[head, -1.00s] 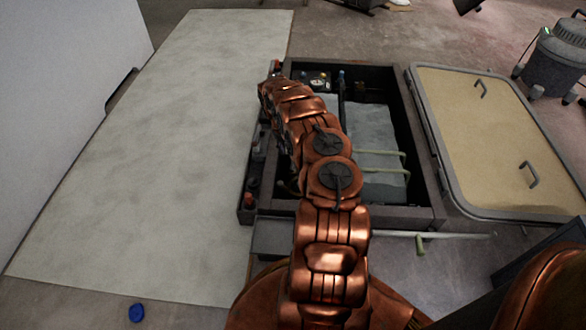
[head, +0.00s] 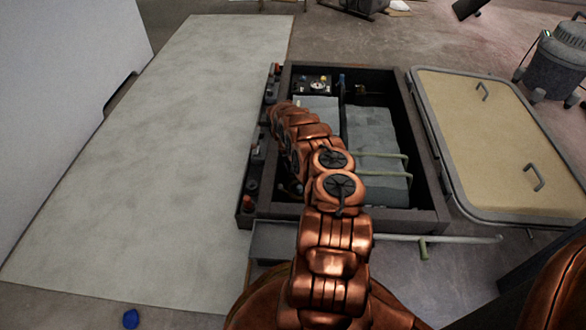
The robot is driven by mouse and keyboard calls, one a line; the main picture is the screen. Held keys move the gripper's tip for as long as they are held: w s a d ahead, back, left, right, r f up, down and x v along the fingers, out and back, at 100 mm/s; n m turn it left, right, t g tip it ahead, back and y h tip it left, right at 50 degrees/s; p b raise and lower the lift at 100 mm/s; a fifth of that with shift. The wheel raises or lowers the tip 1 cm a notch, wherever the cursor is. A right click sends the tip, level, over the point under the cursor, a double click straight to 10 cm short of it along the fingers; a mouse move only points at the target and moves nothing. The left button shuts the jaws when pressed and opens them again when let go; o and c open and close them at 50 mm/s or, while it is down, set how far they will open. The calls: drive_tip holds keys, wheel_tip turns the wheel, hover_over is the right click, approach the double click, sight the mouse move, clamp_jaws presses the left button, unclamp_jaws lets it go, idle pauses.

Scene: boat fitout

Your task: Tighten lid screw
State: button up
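A beige hatch lid (head: 500,140) with a grey rim and two handles lies flat to the right of an open dark box (head: 428,200). My copper arm reaches over the left part of the box, and its far end lies by the box's left wall. My gripper is hidden behind the arm links, so neither its fingers nor anything in them shows. I cannot make out a lid screw. Inside the box are grey blocks (head: 375,135) and a small gauge panel (head: 312,85) at the back left.
A narrow ledge with red and dark fittings (head: 247,203) runs along the box's left side. A pale rod (head: 455,238) lies in front of the box. A wide pale board (head: 150,150) is clear at left. A blue object (head: 131,319) lies near the front. A grey canister (head: 556,65) stands back right.

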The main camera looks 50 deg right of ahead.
clamp_jaws()
idle(0.4)
